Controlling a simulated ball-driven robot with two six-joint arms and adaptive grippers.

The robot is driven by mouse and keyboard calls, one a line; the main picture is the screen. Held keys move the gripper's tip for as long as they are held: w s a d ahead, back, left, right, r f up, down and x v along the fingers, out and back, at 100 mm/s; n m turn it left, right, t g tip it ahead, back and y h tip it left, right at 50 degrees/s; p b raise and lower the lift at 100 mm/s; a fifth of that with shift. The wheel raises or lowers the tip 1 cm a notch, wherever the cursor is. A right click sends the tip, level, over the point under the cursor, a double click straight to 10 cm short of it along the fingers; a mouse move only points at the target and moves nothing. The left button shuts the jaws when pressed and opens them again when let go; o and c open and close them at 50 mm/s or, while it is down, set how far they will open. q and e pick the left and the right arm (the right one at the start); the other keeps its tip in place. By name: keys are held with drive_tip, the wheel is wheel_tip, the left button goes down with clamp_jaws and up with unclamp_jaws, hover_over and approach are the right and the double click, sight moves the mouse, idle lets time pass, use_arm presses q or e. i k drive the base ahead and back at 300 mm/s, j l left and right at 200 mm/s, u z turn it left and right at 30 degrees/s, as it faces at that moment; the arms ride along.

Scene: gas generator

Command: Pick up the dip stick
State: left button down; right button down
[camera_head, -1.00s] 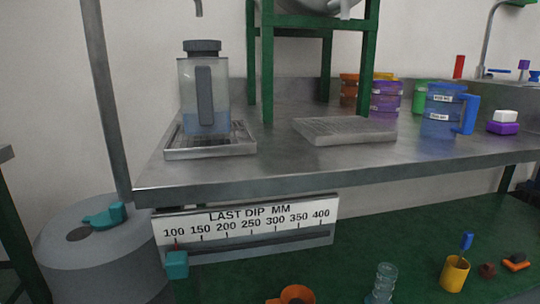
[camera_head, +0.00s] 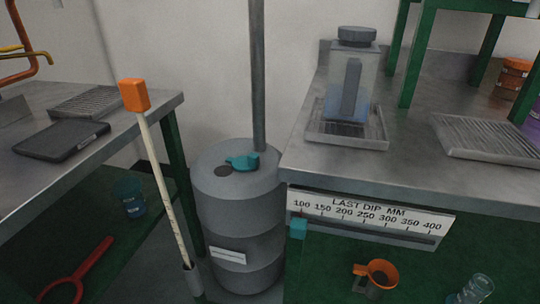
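The dip stick (camera_head: 163,177) is a long pale rod with marks along it and an orange block handle (camera_head: 134,95) on top. It stands slightly tilted, left of the grey drum, with its lower end in a narrow grey holder (camera_head: 193,280) at the bottom of the view. The grey drum (camera_head: 238,235) has a dark hole and a teal cap (camera_head: 242,161) on its top. Neither of my grippers shows in the head view.
A metal bench with a flat black device (camera_head: 62,140) is at the left. Another bench at the right carries a clear jug (camera_head: 350,85) on a drip tray. A "LAST DIP MM" scale (camera_head: 368,216) hangs below its edge. An orange funnel (camera_head: 381,272) is lower right.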

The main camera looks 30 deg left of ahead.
sight(133, 91)
drive_tip(key=u, duration=0.5)
drive_tip(key=j+u, duration=0.15)
drive_tip(key=u, duration=0.3)
drive_tip(key=j+u, duration=0.1)
drive_tip(key=u, duration=0.4)
